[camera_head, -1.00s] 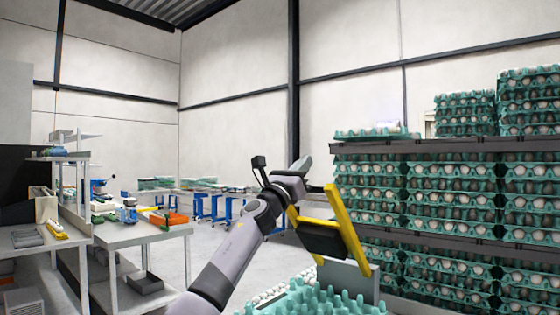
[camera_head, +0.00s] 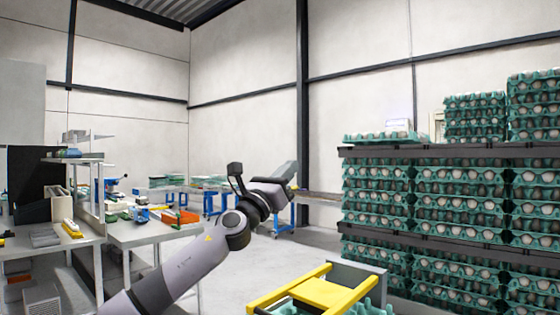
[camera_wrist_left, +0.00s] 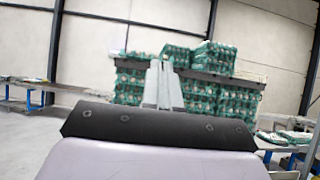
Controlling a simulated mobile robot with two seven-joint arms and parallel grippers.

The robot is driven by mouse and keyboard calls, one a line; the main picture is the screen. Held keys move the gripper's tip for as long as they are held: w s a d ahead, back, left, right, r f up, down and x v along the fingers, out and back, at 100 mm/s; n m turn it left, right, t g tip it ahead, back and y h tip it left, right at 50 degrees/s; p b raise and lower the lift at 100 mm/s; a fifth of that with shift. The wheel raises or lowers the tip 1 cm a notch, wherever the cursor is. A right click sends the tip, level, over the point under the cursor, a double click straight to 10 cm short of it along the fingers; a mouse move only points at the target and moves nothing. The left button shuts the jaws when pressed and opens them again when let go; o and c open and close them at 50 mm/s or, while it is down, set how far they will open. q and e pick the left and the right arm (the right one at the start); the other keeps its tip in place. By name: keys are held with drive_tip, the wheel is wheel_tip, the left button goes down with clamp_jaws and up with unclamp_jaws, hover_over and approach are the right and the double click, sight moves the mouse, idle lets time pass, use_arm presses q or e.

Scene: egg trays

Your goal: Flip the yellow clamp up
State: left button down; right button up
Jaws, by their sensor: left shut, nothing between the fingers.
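The yellow clamp (camera_head: 322,291) is at the bottom of the head view, right of centre. Its yellow frame and plate lie low, roughly flat, over the green egg tray (camera_head: 285,309). A grey upright plate (camera_head: 358,272) stands at its far right end. My left gripper (camera_head: 291,171) is in the air above and to the left of the clamp, apart from it. Its fingers are shut and empty, and they also show in the left wrist view (camera_wrist_left: 163,84). The clamp is not seen in the left wrist view. The right gripper is not in view.
Tall stacks of green egg trays (camera_head: 440,205) fill the right side. Workbenches with tools and an orange bin (camera_head: 181,218) stand at the left, and more tables (camera_head: 205,185) at the back. Open floor (camera_head: 312,240) lies between.

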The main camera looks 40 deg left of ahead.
use_arm(q)
drive_tip(key=shift+s+a+r, duration=0.1)
drive_tip(key=shift+s+r, duration=0.1)
drive_tip(key=shift+s, duration=0.45)
drive_tip(key=shift+s+r, duration=0.2)
drive_tip(key=shift+s, duration=0.45)
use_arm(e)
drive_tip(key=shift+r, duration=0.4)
